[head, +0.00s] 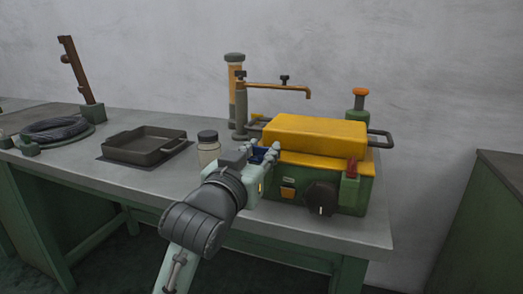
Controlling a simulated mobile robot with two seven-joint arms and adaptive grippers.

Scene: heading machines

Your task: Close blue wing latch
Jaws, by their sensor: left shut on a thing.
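The blue wing latch (259,154) shows as a small dark blue piece at the left side of a green machine box (337,199) with a yellow lid (315,137). My left gripper (263,155) reaches in from the lower middle and is shut on the blue wing latch. Its fingers hide much of the latch, so I cannot tell the latch's exact angle. The yellow lid lies on the box. My right gripper is not in view.
A jar (208,150) stands close left of my left gripper, with a dark tray (145,146) farther left. A tap-like post (240,108) stands behind. A black knob (321,198) and a red-topped lever (350,180) sit on the box front.

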